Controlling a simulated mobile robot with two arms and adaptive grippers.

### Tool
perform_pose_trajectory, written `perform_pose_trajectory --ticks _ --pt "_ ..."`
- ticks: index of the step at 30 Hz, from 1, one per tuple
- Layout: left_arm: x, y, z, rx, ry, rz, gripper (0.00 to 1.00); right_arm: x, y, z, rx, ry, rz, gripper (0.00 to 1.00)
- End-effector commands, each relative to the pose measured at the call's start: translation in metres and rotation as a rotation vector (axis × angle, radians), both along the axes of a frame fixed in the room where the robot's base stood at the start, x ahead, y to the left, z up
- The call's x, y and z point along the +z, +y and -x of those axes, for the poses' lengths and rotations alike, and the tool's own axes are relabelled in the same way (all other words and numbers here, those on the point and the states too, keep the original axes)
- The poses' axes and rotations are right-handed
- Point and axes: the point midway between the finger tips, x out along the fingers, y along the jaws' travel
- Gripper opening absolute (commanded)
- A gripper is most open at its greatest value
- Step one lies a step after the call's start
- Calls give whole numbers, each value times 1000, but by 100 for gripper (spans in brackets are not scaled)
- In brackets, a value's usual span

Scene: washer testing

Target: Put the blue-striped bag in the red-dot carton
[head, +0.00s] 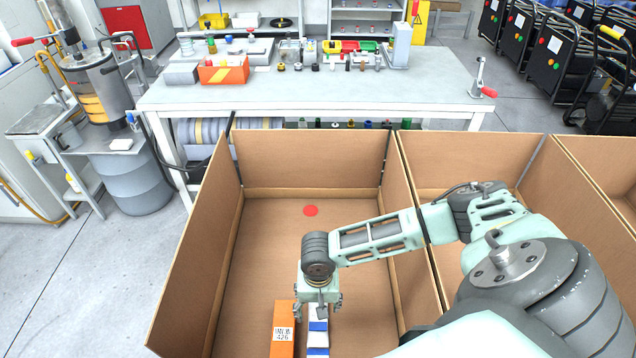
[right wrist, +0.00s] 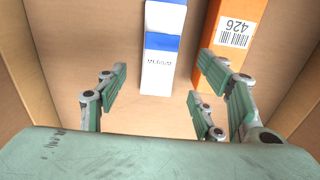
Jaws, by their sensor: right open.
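The red-dot carton (head: 305,160) is a tall open cardboard box in the middle of the head view, with a red dot (head: 311,211) on its floor. The blue-striped bag (head: 318,341), white with blue bands, is inside this carton near its front; it also shows in the right wrist view (right wrist: 163,50). My right gripper (head: 320,302) is inside the carton above the bag's end. In the right wrist view it (right wrist: 160,88) is open, its fingers spread apart and nothing between their tips. The bag appears free of the fingers. My left gripper is not in view.
An orange box (head: 283,330) with a white label lies close beside the bag, on its left in the head view. More cardboard cartons (head: 455,160) adjoin on the right. A grey workbench (head: 320,93) with parts stands behind. The carton floor around the dot is clear.

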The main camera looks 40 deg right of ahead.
Motion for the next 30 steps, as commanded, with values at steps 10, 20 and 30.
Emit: perform_pose_trajectory --ticks 10,20,30 --pt "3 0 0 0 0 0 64 53 0 0 1 0 0 62" --pt "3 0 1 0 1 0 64 57 0 0 0 1 -1 62" --pt "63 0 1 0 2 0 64 117 0 0 0 0 0 62"
